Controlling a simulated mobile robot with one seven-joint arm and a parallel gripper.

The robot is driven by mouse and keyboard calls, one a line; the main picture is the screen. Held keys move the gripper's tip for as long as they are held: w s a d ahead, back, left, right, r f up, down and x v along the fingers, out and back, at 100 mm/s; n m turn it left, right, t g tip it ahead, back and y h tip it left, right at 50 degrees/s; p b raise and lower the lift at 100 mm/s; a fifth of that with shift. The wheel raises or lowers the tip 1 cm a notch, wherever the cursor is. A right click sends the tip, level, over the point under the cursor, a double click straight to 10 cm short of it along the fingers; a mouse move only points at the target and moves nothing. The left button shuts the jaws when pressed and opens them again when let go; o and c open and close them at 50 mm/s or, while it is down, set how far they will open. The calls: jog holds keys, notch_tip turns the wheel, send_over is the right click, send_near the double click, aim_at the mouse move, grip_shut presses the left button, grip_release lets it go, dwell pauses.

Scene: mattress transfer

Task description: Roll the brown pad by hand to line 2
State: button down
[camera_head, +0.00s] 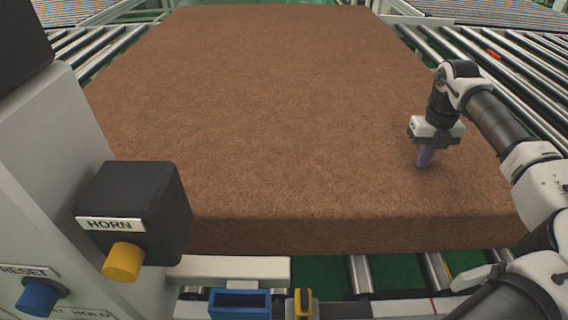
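The brown pad (270,110) is a large, thick, flat slab that fills the middle of the head view. It lies on a bed of metal rollers (440,45). My gripper (425,157) points down over the right part of the pad, near its front right corner. Its purple-grey fingertips are at or just above the top face; I cannot tell if they touch it. The fingers appear close together with nothing visible between them. No marking for line 2 can be read in this view.
A grey control post at the left carries a black box labelled HORN with a yellow button (123,262) and a blue RESET button (38,298). A blue bracket (240,303) and a yellow part (303,303) stand before the pad's front edge. More rollers run to the right.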

jog(key=shift+f, duration=0.15)
jog(key=shift+d+p, duration=0.3)
jog(key=shift+d, duration=0.35)
dwell(0.4)
jog(key=shift+r, duration=0.3)
notch_tip(320, 180, up, 7)
jog(key=p, duration=0.4)
jog(key=shift+p, duration=0.4)
jog(key=shift+f, duration=0.1)
